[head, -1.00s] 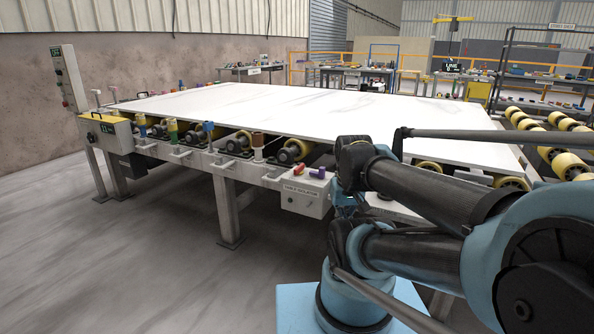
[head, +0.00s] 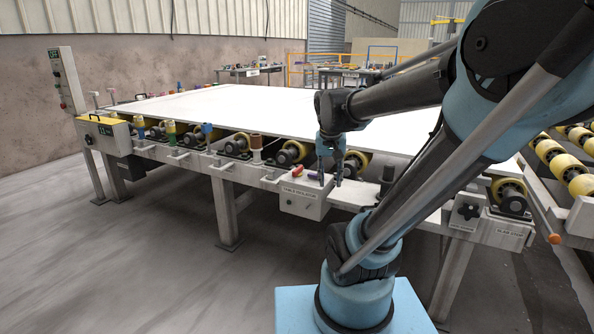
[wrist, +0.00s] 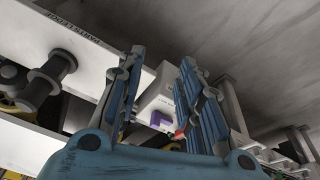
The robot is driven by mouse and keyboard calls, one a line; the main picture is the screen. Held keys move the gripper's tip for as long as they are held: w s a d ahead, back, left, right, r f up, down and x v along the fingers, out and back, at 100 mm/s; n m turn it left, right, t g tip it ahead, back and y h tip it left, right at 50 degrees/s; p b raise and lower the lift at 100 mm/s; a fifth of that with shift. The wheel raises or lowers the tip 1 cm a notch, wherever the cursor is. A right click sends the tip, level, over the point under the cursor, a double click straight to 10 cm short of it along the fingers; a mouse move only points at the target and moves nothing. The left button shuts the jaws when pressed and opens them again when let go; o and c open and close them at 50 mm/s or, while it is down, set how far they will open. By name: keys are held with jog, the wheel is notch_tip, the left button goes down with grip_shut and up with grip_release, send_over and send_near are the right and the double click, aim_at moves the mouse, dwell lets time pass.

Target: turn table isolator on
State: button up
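The table isolator is a pale box (head: 303,203) with a label on its front, mounted at the near edge of the slab table. A red piece (head: 298,171) and a purple piece (head: 316,176) sit on its top. My gripper (head: 331,183) points down by the right end of the box, fingers apart. In the wrist view the blue fingers (wrist: 155,90) are open, with part of the box (wrist: 158,98) and the purple piece (wrist: 160,119) showing between them. The red piece (wrist: 180,134) is by the right finger. I cannot tell the switch position or any contact.
The white slab (head: 230,105) lies on the table above yellow rollers. A black star knob (head: 467,211) is on the rail to the right. A dark spool-like post (wrist: 45,82) stands left of my fingers in the wrist view. Grey floor (head: 150,260) is open at front left.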

jog(key=w+a+r+m, duration=0.1)
jog(key=w+a+r, duration=0.1)
jog(key=w, duration=0.5)
jog(key=w+a+r+m, duration=0.1)
jog(key=w+a+r, duration=0.2)
jog(key=w, duration=0.5)
jog(key=m+t+h, duration=0.1)
jog(key=m, duration=0.1)
send_near(297, 169)
jog(key=x, duration=0.9)
jog(key=shift+w+d+f, duration=0.15)
jog(key=shift+w, duration=0.2)
jog(key=shift+c, duration=0.5)
grip_shut()
